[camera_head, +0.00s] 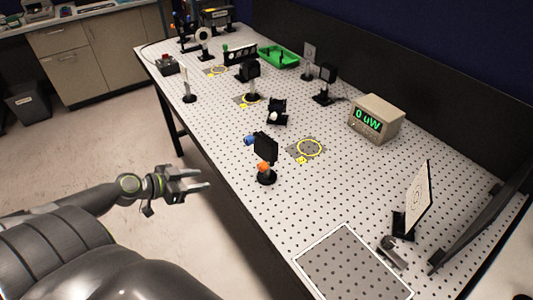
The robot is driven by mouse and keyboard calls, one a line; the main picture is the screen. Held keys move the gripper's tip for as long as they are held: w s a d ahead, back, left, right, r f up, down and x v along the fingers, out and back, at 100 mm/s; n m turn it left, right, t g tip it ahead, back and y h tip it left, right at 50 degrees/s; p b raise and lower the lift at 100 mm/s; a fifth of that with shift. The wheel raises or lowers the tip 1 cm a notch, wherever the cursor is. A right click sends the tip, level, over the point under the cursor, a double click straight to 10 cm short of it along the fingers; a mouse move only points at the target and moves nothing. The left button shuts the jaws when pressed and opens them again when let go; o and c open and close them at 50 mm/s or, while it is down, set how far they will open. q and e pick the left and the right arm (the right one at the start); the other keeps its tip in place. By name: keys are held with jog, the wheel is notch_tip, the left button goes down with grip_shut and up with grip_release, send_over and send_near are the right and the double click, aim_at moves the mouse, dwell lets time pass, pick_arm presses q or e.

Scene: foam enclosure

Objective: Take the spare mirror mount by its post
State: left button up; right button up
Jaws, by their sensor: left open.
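A black mirror mount (265,149) with a blue knob stands upright near the table's front edge, on a short post with an orange collar (264,168) and a round black base. I take it as the spare, though no label on it is readable. My left gripper (207,179) is open and empty, left of this mount and apart from it, over the floor just outside the table edge. Its fingers point right toward the post. My right gripper is not in view.
A yellow ring mark (310,148) lies right of the mount. A power meter (376,119) reading "0 uW", a white target card (418,198) and a green tray (279,56) stand on the perforated table. Several other optics stand farther back. A grey mat (352,265) lies at the front.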

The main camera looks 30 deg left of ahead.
pick_arm(q)
jog(key=d+r+m+h, duration=0.2)
jog(key=d+r+h, duration=0.1)
jog(key=d+r, duration=0.4)
jog(key=b, duration=0.8)
send_near(267, 176)
jog(key=shift+w+a+r, duration=0.1)
jog(key=shift+w+r, duration=0.55)
jog(key=shift+w, duration=0.25)
jog(key=shift+x, duration=1.8)
jog(key=shift+p+x, duration=0.75)
jog(key=shift+x, duration=1.4)
jog(key=shift+w+d+f, duration=0.25)
jog(key=shift+w+d, duration=0.05)
jog(key=shift+d, duration=0.05)
